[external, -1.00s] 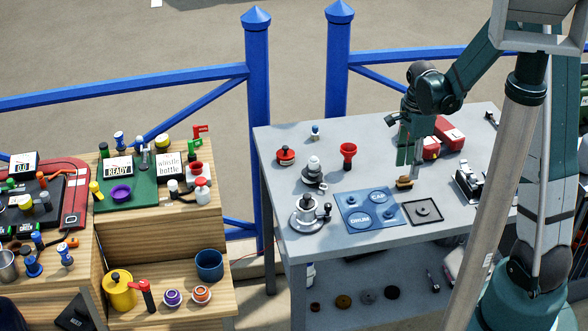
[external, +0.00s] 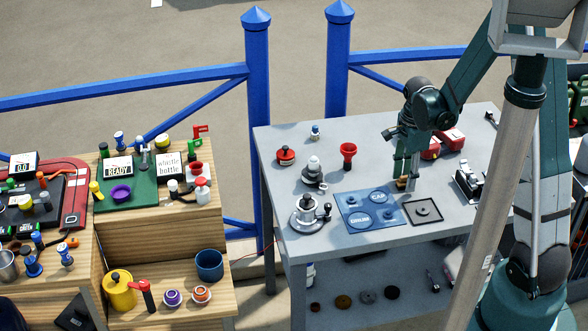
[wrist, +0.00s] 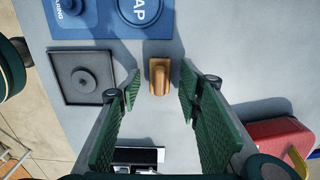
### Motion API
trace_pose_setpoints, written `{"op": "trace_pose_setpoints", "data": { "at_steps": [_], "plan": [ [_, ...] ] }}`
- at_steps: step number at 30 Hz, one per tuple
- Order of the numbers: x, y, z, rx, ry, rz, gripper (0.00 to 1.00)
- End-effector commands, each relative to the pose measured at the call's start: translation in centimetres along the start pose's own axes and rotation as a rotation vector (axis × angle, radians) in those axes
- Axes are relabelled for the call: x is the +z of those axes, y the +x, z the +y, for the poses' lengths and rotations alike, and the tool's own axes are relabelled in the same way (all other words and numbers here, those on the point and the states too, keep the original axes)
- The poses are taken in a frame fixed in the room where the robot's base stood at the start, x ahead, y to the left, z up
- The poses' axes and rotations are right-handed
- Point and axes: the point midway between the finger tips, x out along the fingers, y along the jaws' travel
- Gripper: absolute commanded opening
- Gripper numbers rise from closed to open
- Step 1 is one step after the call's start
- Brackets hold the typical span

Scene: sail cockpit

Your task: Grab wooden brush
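The wooden brush (wrist: 159,77) is a small tan-brown piece standing on the grey table; in the wrist view it lies between and just beyond the tips of my gripper (wrist: 158,92). My gripper's green ridged fingers are spread wide, with a gap on both sides of the brush. In the external view my gripper (external: 406,178) points down at the brush (external: 402,184), which the fingers partly cover.
A blue mat (external: 368,209) and a black-rimmed square tray (external: 423,212) lie beside the brush. A black-and-white device (external: 468,186) stands to the right. A red funnel-shaped cup (external: 348,155) stands to the left.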

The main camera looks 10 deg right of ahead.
Motion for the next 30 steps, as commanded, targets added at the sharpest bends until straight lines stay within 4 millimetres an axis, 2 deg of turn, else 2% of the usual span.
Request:
{"op": "trace_pose_setpoints", "data": {
  "at_steps": [15,22,30],
  "plan": [
    [0.00,-0.02,0.01,0.000,0.000,0.000,0.35],
    [0.00,-0.02,0.01,0.000,0.000,0.000,0.06],
    [0.00,-0.03,0.02,0.000,0.000,0.000,0.06]
  ]
}}
